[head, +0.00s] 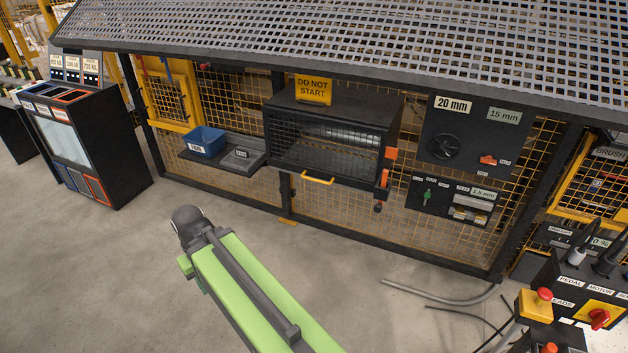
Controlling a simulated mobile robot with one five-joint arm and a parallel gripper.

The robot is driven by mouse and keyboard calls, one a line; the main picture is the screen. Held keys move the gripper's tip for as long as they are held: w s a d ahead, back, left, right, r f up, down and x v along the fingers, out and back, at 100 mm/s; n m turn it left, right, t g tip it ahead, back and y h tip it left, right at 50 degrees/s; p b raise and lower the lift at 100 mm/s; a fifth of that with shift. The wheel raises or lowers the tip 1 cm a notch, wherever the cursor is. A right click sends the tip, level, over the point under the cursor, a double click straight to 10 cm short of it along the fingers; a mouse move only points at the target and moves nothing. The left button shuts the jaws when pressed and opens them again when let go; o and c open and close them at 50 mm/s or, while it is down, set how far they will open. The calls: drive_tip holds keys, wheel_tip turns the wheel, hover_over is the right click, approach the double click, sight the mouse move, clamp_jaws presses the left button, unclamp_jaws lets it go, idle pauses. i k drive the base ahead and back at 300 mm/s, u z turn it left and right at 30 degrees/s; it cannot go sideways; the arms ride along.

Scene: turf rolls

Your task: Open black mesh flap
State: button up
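The black mesh flap (290,146) is on the front of a black box (335,104) mounted on the yellow mesh fence, in the middle of the head view. It hangs down across the box front and looks closed. A yellow bar handle (318,181) runs along its lower edge. A dark cylinder-like shape shows dimly behind the mesh. My green arm reaches up from the bottom, with its dark rounded joint below and left of the box, apart from the flap. My gripper does not show.
Orange parts (385,178) sit at the box's right side, and a "DO NOT START" sign (314,92) is on top. A blue bin (206,141) stands on a shelf at left. Control panels (470,137) are at right. A grey mesh canopy (380,40) overhangs. Floor before the fence is clear; cables lie right.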

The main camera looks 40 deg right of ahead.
sight(390, 152)
drive_tip(key=u, duration=0.15)
drive_tip(key=i, duration=0.9)
drive_tip(key=u, duration=0.55)
